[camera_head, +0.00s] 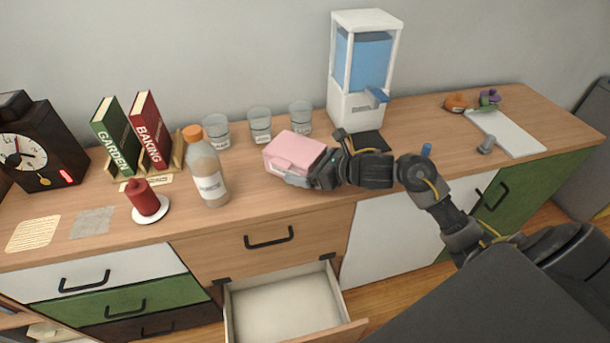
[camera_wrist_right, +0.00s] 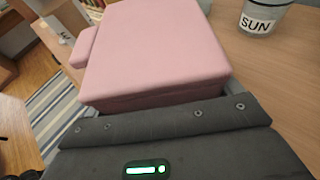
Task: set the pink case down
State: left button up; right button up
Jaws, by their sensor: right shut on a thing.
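The pink case (camera_head: 294,150) is over the front part of the wooden counter (camera_head: 250,188), right of the bottle. My right gripper (camera_head: 308,178) comes in from the right and is shut on it. In the right wrist view the pink case (camera_wrist_right: 155,50) fills the upper middle, between the fingers of my right gripper (camera_wrist_right: 160,105). I cannot tell whether its underside touches the counter. My left gripper is not in view.
A bottle with an orange cap (camera_head: 207,170) stands left of the case. Several glasses (camera_head: 260,125) stand behind it, and a water dispenser (camera_head: 345,108) behind right. An open, empty drawer (camera_head: 285,305) juts out below. A red candle (camera_head: 143,198) and books (camera_head: 150,130) are further left.

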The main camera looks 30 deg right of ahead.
jog(key=shift+w+d+f, duration=0.1)
jog(key=shift+w+f, duration=0.05)
jog(key=shift+f, duration=0.5)
notch_tip(320, 180, down, 3)
jog(key=shift+w+r, duration=0.1)
jog(key=shift+w, duration=0.05)
jog(key=shift+f, duration=0.3)
jog(key=o, duration=0.7)
jog(key=shift+o, duration=0.2)
